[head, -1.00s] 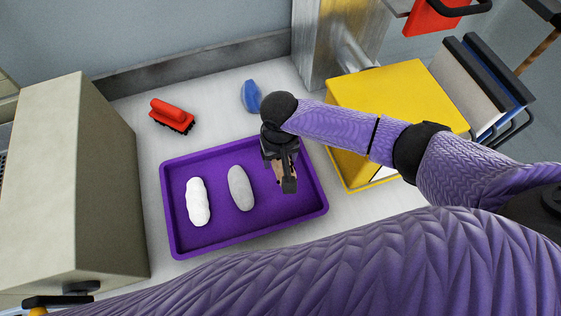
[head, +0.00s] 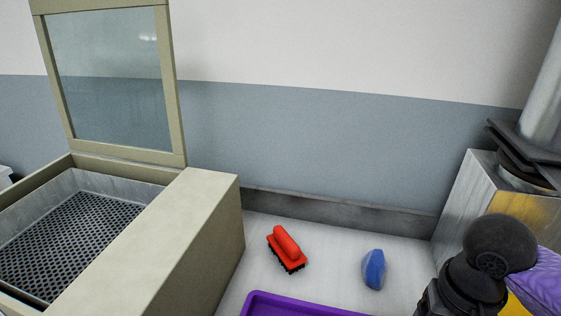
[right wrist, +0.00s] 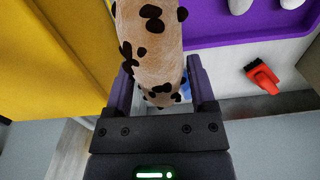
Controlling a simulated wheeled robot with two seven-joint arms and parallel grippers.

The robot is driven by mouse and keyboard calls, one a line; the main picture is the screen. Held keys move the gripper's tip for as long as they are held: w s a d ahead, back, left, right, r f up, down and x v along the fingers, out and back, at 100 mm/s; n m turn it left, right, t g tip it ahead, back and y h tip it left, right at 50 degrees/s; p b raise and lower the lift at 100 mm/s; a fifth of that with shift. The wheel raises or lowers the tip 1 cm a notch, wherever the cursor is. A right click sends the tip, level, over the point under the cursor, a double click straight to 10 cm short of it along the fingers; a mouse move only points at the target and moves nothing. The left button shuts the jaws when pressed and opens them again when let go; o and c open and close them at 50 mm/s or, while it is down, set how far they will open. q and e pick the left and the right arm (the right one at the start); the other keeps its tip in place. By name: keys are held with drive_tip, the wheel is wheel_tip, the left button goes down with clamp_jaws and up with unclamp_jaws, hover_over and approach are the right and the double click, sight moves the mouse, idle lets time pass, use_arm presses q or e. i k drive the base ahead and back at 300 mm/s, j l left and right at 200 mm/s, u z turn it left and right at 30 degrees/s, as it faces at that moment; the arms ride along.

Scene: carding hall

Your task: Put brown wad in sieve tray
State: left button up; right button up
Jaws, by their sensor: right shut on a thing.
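The brown wad (right wrist: 150,40) is tan with dark brown spots. It fills the upper middle of the right wrist view, its far end cut off by the frame. My right gripper (right wrist: 160,88) is shut on it, with a finger on each side. In the head view only my right wrist shows at the lower right; the fingers and wad are out of frame. The sieve tray (head: 75,240), a grey tray with a dark perforated floor, sits inside a beige box at the left. It looks empty in its visible part. My left gripper is not in view.
The box's glazed lid (head: 115,85) stands open at the back. A red brush (head: 287,248) and a blue object (head: 374,269) lie on the bench right of the box. A purple tray (head: 285,305) shows at the bottom edge. A yellow thing (right wrist: 60,60) is close beside my right gripper.

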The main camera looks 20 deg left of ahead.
sight(68, 250)
drive_tip(key=k+j+u, duration=0.1)
drive_tip(key=k, duration=0.2)
drive_tip(key=k+j+u, duration=0.1)
drive_tip(key=k+j, duration=0.15)
drive_tip(key=k+j+u, duration=0.2)
drive_tip(key=j, duration=0.85)
drive_tip(key=j+u, duration=0.2)
drive_tip(key=j, duration=0.85)
